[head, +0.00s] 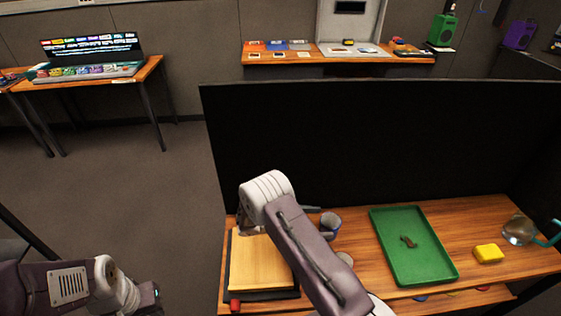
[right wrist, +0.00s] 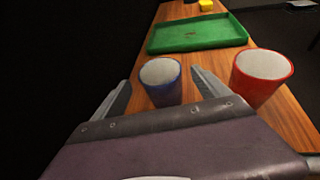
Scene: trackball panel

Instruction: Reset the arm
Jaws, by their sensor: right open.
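My right arm reaches over the wooden table. Its gripper (head: 312,212) points right, toward a blue cup (head: 331,223). In the right wrist view, the open fingers (right wrist: 160,88) show to either side of the blue cup (right wrist: 161,81). A clear gap shows on the right finger's side; I cannot tell if the left finger touches. The cup stands upright. A red cup (right wrist: 262,77) stands upright to the right of the fingers; my arm mostly hides it in the head view. My left arm (head: 70,285) is at the lower left, with its fingers not clearly visible.
A green tray (head: 387,232) with a small brown item lies right of the cups. A yellow block (head: 488,254) and a clear round vessel (head: 518,230) stand further right. A wooden board (head: 258,262) lies under my right wrist. A black panel (head: 400,130) rises behind the table.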

